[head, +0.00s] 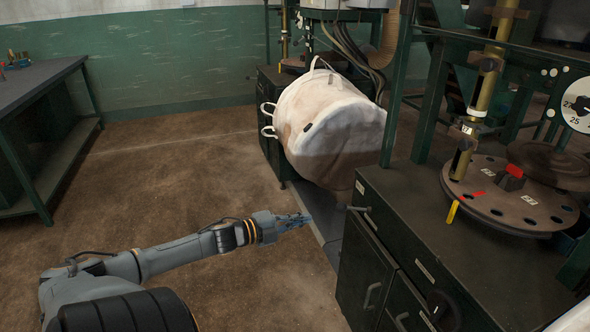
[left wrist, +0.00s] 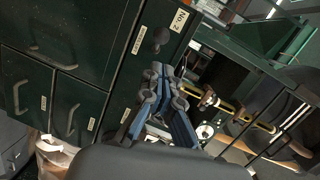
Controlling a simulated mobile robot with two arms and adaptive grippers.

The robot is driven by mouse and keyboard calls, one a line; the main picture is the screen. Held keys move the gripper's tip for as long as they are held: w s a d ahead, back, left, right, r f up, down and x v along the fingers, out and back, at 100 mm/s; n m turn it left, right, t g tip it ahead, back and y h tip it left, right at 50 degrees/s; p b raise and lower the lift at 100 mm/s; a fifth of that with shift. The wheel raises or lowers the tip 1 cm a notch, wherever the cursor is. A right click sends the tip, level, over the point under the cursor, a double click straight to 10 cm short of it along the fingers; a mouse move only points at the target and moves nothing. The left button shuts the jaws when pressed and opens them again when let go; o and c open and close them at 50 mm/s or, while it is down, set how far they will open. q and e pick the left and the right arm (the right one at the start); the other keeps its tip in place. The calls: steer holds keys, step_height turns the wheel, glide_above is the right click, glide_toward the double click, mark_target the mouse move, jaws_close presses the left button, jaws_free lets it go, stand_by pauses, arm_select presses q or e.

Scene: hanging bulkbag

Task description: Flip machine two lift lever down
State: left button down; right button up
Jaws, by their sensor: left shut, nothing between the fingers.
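A short dark lever with a rounded end (head: 348,208) sticks out from the near machine's cabinet, at its upper left corner. In the left wrist view a dark knob (left wrist: 161,36) stands on a green cabinet face beside a white "No. 2" label (left wrist: 180,19). It appears to be the same lever. My left gripper (head: 306,219) is shut and empty, to the left of the lever and apart from it. In the left wrist view its closed fingertips (left wrist: 158,74) lie just below the knob; whether they touch cannot be told. My right gripper is not in view.
The green cabinet (head: 372,262) with drawer handles fills the near right. A round turntable (head: 520,212) sits on it. A stained white bulk bag (head: 335,125) hangs behind. A workbench (head: 38,85) stands at far left. The brown floor (head: 160,180) between is clear.

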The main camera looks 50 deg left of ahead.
arm_select(q)
steer(key=shift+v, duration=0.95)
